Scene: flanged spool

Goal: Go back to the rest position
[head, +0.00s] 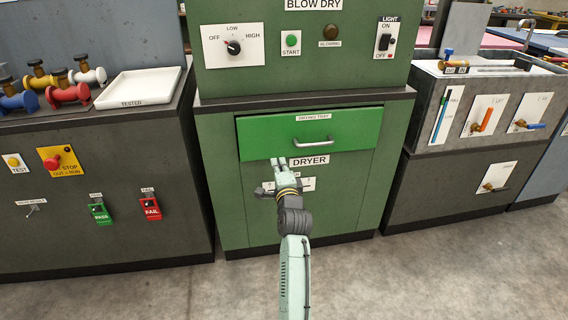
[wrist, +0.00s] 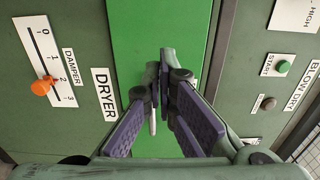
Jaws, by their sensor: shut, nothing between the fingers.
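My gripper (head: 277,162) is in front of the green dryer cabinet (head: 224,190), just below the bright green drying tray drawer (head: 265,140). In the wrist view the gripper (wrist: 166,62) has its fingertips together in front of the drawer's green face (wrist: 132,30), with nothing seen between them. The drawer's metal handle (head: 312,143) is to the right of the gripper in the head view, apart from it. The handle is mostly hidden behind the fingers in the wrist view. I cannot tell if the fingertips touch the drawer face.
A damper slider with an orange knob (wrist: 41,87) is on the dryer front. A blow dry panel (head: 300,45) with dial and buttons is above. A bench with spools and a white tested tray (head: 135,101) stands left. A sink unit (head: 425,120) stands right. The floor (head: 400,275) in front is clear.

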